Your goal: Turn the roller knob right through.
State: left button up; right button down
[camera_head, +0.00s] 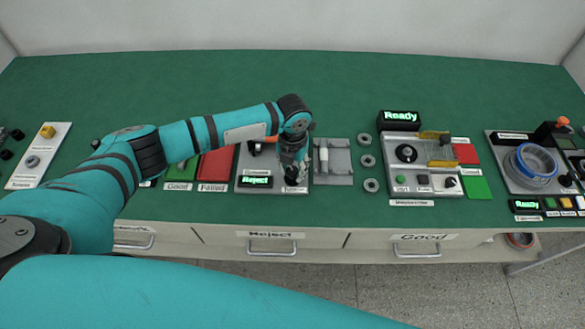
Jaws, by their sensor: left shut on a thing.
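My left gripper (292,168) points down over the front right of a grey station panel (246,165) in the middle of the bench. It is shut on a black knob (292,180), taken to be the roller knob. The fingers and wrist cover part of the knob, so how far it is turned cannot be told. A small display (255,181) beside it reads "Reject" in green. Dark and orange parts at the back of the panel are partly hidden by my arm. My right gripper is not in view.
Right of the panel lies a grey tray (333,174) with a pale cylinder, then several grey rings (367,160). Further right stands a station (424,182) with a "Ready" display (400,117). Green and red (217,164) pads lie left. The bench's back is clear.

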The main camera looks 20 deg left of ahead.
aim_at(293, 170)
pick_arm(q)
jog(key=m+b, duration=0.1)
jog(key=m, duration=0.3)
jog(key=shift+w, duration=0.15)
jog(key=shift+r+m, duration=0.1)
jog(key=shift+m, duration=1.5)
jog(key=shift+b, duration=0.3)
jog(key=o, duration=1.2)
jog(key=shift+c, duration=0.2)
notch_tip(293, 170, up, 12)
